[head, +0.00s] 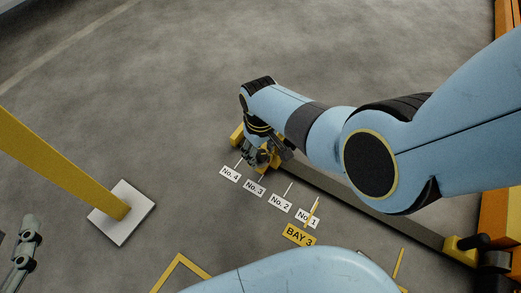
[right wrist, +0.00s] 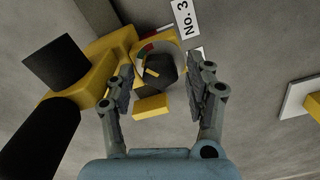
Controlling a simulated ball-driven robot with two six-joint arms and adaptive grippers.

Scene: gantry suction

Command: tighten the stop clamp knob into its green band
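In the right wrist view, the dark stop clamp knob (right wrist: 168,72) with a yellow pointer mark sits on a pale dial (right wrist: 172,46) on the yellow clamp (right wrist: 100,62). A red patch shows on the dial's upper left; I cannot clearly read the green band or whether the pointer is in it. My right gripper (right wrist: 161,80) is open, its fingers on either side of the knob, with a gap at the right finger. In the head view, my right gripper (head: 258,157) is at the clamp and hides the knob. My left gripper (head: 23,252) is partly in view at the left edge, its opening unclear.
A dark rail (head: 370,205) runs from the clamp to the lower right. Labels No. 1 to No. 4 and a yellow BAY 3 sign (head: 298,235) lie along it. A yellow post (head: 65,165) stands on a white base (head: 121,225) at left. Floor beyond the clamp is clear.

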